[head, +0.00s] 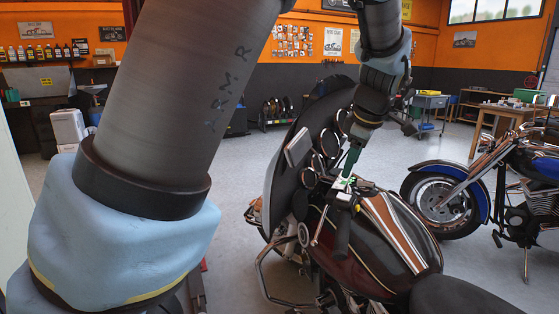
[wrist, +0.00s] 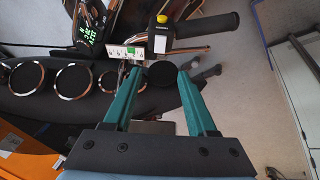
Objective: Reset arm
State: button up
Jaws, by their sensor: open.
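My gripper (wrist: 159,75) is open, with two green fingers spread apart and nothing seen between their tips. In the head view my gripper (head: 348,164) hangs from my arm over the handlebar area of a dark red motorcycle (head: 335,246). In the wrist view the fingers point toward the handlebar controls, with a black grip (wrist: 207,25) and a yellow button (wrist: 162,18) beyond the tips. Whether a fingertip touches the motorcycle cannot be told. Part of my arm covers the left of the head view.
Round chrome-rimmed gauges (wrist: 73,80) lie left of the fingers in the wrist view. A blue motorcycle (head: 525,175) stands at the right. A grey tool cart (head: 430,112) and a wooden workbench (head: 497,115) stand behind. Open grey floor (head: 392,160) lies between them.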

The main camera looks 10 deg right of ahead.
jog(key=w+a+f+m+g, duration=0.15)
jog(key=a+f, duration=0.25)
jog(key=a, duration=0.6)
jog(key=w+a+f+m+g, duration=0.1)
jog(key=a+f+m, duration=0.25)
jog(key=a, duration=0.75)
jog(key=s+a+f+m, duration=0.2)
jog(key=s+a, duration=0.2)
jog(key=a, duration=0.3)
jog(key=s+a+f+m+g, duration=0.1)
jog(key=s+a+f+m, duration=0.1)
jog(key=a, duration=0.6)
jog(key=shift+s+a+m, duration=0.3)
jog(key=shift+s+m, duration=0.5)
jog(key=shift+s, duration=0.35)
jog(key=shift+f, duration=0.1)
